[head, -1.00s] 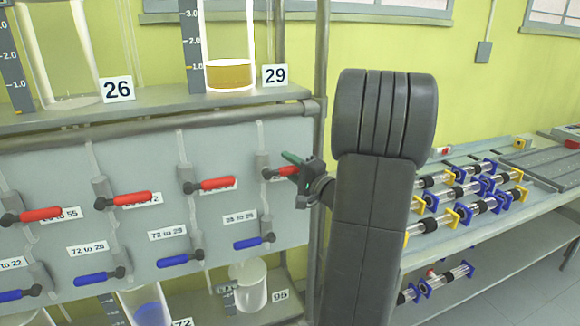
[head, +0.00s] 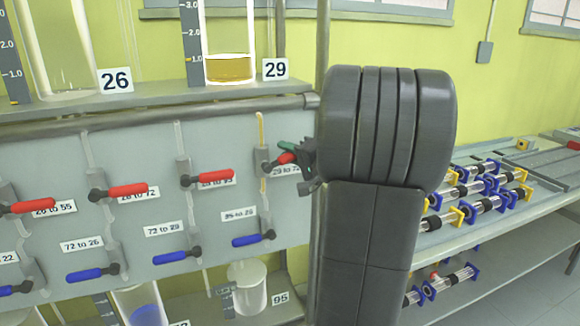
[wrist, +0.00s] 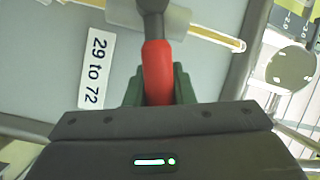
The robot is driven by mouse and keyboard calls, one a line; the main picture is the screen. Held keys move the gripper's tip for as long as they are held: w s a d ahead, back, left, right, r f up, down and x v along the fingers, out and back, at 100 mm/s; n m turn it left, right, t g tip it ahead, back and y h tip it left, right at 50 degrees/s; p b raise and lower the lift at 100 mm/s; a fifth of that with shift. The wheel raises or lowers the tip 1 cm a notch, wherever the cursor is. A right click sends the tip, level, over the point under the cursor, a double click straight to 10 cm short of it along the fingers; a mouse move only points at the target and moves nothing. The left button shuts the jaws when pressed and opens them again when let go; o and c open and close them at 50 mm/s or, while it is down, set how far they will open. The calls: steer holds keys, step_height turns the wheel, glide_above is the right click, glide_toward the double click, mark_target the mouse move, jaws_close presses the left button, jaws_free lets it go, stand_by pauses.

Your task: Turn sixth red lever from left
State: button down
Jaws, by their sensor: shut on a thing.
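A row of red levers runs across the grey panel in the head view. My gripper (head: 292,152), with green fingers, is shut on the rightmost visible red lever (head: 284,159), which is tilted with its free end up to the right. In the wrist view this red lever (wrist: 157,68) lies between the green fingers (wrist: 157,92), beside a label (wrist: 97,68) reading "29 to 72". The thin tube (head: 261,130) above its valve is amber. The other red levers, such as the one to its left (head: 215,179), lie nearly level.
Blue levers (head: 253,240) sit in a row below. Vessel 29 (head: 228,45) holds amber liquid on the shelf above; vessel 26 stands to its left. A metal post (head: 321,50) is close by my arm. A bench (head: 520,195) with glass tube parts stands at the right.

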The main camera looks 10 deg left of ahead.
steer(key=shift+s+a+r+n+g+h+b, duration=0.1)
steer(key=shift+a+r+n+h+b, duration=0.2)
steer(key=shift+n+b, duration=0.2)
steer(key=shift+s+a+r+n+g+h+b, duration=0.15)
steer(key=shift+r+n+b, duration=0.25)
steer(key=shift+n, duration=0.25)
steer(key=shift+s+a+r+n+g+h+b, duration=0.1)
steer(key=shift+r+n+h+b, duration=0.2)
steer(key=shift+n+b, duration=0.25)
steer(key=c, duration=1.2)
jaws_free()
steer(key=shift+c, duration=0.2)
steer(key=v, duration=1.4)
steer(key=shift+b, duration=0.45)
steer(key=shift+a, duration=0.1)
